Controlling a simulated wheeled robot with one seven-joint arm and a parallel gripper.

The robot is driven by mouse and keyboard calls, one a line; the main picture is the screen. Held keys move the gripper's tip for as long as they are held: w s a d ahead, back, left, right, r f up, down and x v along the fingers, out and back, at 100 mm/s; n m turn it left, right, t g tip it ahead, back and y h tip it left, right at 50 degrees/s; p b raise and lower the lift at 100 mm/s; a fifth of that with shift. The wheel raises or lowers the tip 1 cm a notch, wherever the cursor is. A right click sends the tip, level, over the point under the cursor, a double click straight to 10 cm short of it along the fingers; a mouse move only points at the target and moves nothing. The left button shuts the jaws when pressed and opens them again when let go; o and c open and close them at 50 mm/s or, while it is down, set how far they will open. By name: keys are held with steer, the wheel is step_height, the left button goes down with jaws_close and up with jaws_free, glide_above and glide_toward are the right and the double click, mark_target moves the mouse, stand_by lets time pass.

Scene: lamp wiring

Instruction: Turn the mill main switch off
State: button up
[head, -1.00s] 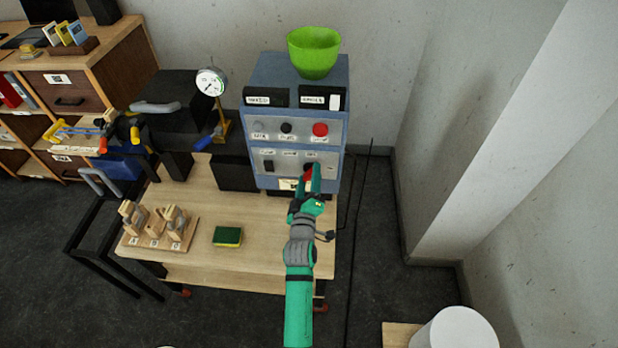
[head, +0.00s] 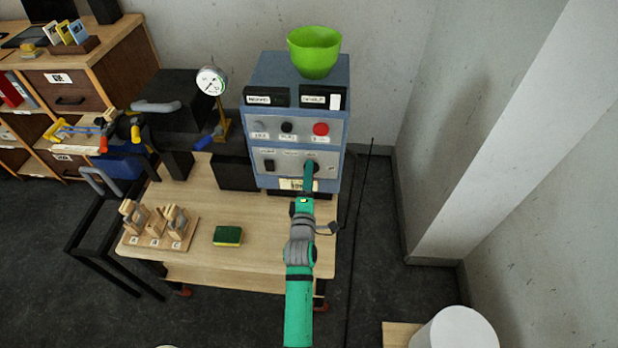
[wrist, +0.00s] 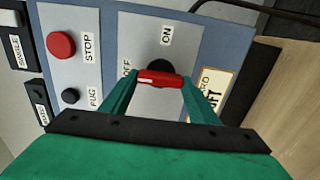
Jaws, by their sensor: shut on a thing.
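The mill main switch (wrist: 160,78) is a red bar handle on a dark round knob, on the grey front panel of the blue control box. My gripper (wrist: 161,80) is shut on the handle, with one green finger at each end of it. In the wrist view the handle lies across the picture, its left end by the OFF label (wrist: 127,69). The ON label (wrist: 167,35) stands above the knob. In the head view my gripper (head: 309,166) reaches the lower right of the panel and hides the red handle.
The blue control box (head: 256,100) stands on a wooden table (head: 195,255) with a green bowl (head: 315,55) on top. A red STOP button (head: 321,129) is above the switch. A sponge (head: 228,236) and a wooden rack (head: 188,236) lie to the left.

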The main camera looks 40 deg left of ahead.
steer(key=shift+s+a, duration=0.1)
stand_by(0.3)
steer(key=o, duration=1)
steer(key=shift+o, duration=0.2)
steer(key=v, duration=1)
steer(key=shift+s, duration=0.35)
